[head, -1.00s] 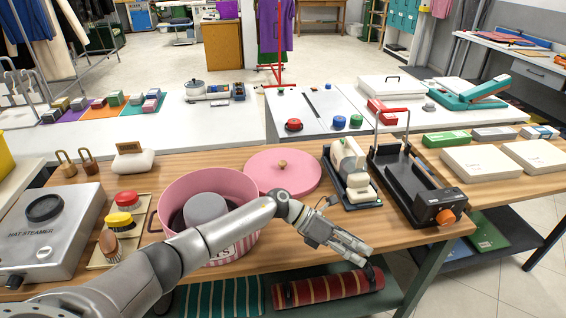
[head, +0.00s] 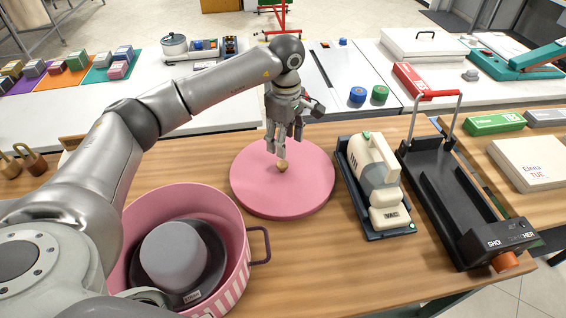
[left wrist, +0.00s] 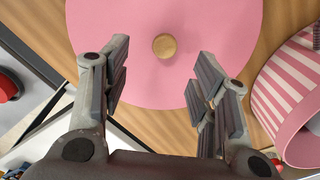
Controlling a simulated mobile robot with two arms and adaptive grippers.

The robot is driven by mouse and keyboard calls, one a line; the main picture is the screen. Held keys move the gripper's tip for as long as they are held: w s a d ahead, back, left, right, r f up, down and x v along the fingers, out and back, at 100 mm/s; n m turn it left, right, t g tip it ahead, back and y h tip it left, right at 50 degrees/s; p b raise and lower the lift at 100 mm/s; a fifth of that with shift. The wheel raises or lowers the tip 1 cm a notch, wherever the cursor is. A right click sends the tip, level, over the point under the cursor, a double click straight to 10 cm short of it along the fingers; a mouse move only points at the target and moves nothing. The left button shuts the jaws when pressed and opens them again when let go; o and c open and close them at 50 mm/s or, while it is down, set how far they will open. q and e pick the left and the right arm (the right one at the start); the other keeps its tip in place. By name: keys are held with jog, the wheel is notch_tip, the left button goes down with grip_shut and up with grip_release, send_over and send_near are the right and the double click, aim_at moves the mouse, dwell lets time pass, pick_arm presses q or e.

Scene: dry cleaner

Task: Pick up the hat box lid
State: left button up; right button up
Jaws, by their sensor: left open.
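The pink, round hat box lid (head: 262,196) lies flat on the wooden table, with a small wooden knob (head: 282,166) at its middle. My left gripper (head: 283,150) points down just above the knob. In the left wrist view the gripper (left wrist: 160,88) is open, and the knob (left wrist: 164,46) shows beyond the gap between its fingers, with the pink lid (left wrist: 110,30) behind. Nothing is between the fingers. The pink hat box (head: 236,225) stands open at the lower left, a grey hat (head: 175,255) inside. My right gripper is not in view.
A handheld vacuum (head: 372,165) in a dark tray stands close right of the lid. Beyond it is a black shoe machine (head: 455,205) with an upright red-topped handle. A white counter (head: 225,112) with dials lies behind. Bare wood shows in front of the lid.

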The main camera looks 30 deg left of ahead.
aim_at(282, 164)
pick_arm(q)
jog(key=f, duration=0.3)
jog(key=shift+s+d+f, duration=0.15)
jog(key=shift+s, duration=0.15)
jog(key=f, duration=0.1)
jog(key=f+p, duration=0.1)
jog(key=f, duration=0.1)
jog(key=f+p, duration=0.1)
jog(key=shift+s+a+f, duration=0.1)
jog(key=shift+a+f, duration=0.25)
jog(key=shift+f, duration=0.5)
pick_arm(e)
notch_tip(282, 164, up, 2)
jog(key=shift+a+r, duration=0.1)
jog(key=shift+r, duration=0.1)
pick_arm(q)
jog(key=shift+c, duration=0.3)
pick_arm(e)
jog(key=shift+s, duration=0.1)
pick_arm(q)
jog(key=shift+c, duration=1.1)
jog(key=c, duration=0.9)
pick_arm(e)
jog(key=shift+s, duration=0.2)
pick_arm(q)
jog(key=shift+r, duration=0.15)
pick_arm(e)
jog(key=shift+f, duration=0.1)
